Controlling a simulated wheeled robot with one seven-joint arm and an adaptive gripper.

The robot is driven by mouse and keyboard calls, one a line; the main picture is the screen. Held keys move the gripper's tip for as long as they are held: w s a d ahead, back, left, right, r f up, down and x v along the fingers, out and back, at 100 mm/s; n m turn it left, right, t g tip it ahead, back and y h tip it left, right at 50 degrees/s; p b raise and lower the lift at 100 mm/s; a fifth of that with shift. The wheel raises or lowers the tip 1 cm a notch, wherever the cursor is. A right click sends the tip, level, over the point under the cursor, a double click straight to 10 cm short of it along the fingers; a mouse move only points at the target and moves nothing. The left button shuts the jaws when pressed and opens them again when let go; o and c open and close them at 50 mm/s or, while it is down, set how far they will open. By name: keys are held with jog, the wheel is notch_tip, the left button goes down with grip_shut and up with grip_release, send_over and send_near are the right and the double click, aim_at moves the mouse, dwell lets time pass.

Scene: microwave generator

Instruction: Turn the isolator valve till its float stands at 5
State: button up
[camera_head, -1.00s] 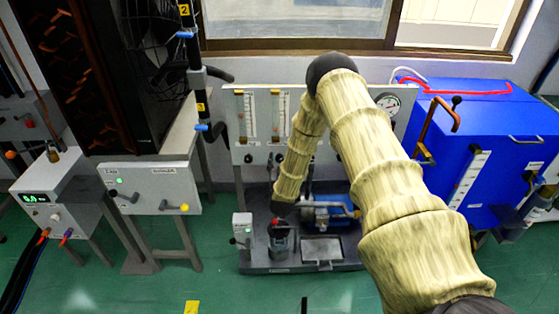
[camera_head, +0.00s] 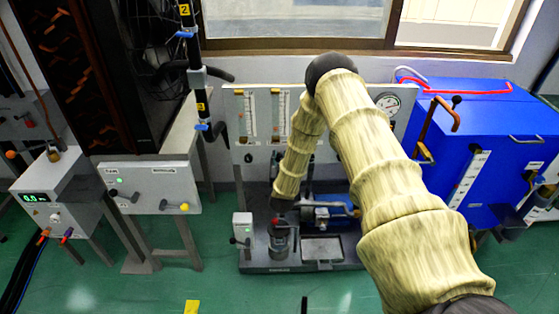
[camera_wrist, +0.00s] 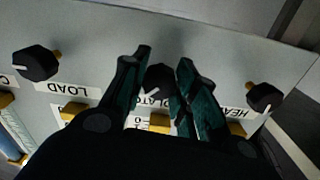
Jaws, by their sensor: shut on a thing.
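In the wrist view, the isolator valve's black knob (camera_wrist: 158,80) sits on a pale panel between two other knobs. Its label is partly covered by my fingers. My gripper (camera_wrist: 164,60) has one finger on each side of this knob and is shut on it. Float heights are too small to read, and my arm covers part of the panel.
In the wrist view, the LOAD knob (camera_wrist: 37,63) is to the left and another knob (camera_wrist: 264,97) is to the right, close to my fingers. In the head view, a blue tank (camera_head: 490,140) stands right of my arm and a grey control box (camera_head: 150,188) stands left.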

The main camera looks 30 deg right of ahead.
jog(key=shift+a, duration=0.1)
jog(key=n, duration=0.3)
jog(key=shift+n, duration=0.3)
jog(key=shift+f+n, duration=0.1)
jog(key=shift+n, duration=2)
jog(key=o, duration=1)
jog(key=shift+s, duration=0.1)
jog(key=v, duration=1.2)
